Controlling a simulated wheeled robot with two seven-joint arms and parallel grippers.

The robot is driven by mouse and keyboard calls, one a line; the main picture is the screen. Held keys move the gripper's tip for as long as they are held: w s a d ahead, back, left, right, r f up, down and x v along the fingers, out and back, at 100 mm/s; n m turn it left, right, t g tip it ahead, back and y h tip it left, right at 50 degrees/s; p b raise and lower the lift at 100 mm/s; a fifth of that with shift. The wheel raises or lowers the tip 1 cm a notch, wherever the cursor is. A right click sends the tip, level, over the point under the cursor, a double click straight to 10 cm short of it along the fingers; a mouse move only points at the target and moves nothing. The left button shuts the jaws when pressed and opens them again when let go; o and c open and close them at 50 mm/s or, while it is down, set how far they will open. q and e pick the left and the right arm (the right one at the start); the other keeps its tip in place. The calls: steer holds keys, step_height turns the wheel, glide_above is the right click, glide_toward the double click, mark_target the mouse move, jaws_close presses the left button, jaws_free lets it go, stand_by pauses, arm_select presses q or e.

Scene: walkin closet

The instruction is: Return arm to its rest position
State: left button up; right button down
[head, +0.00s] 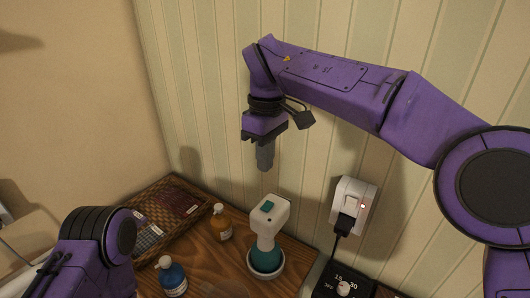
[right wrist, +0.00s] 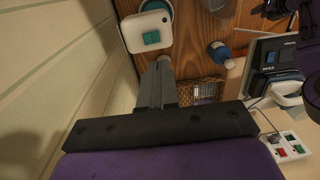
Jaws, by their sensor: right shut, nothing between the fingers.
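My right arm reaches in from the right in the head view, bent over the wooden counter. Its gripper (head: 264,158) points down, shut and empty, above the counter near the striped wall. In the right wrist view the shut fingers (right wrist: 158,82) point toward the counter. Below the gripper, apart from it, a white handheld device with a green button (head: 267,216) stands in a round teal and white base. It also shows in the right wrist view (right wrist: 148,34). Part of my left arm shows at the lower left of the head view; its gripper is out of view.
A woven tray (head: 157,190) with several flat items lies at the back left. A wall outlet (head: 353,206) with a plugged cord and a black timer (head: 343,285) are at the right.

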step_height(320, 180, up, 2)
steer(key=shift+s+r, duration=0.1)
steer(key=shift+s, duration=0.05)
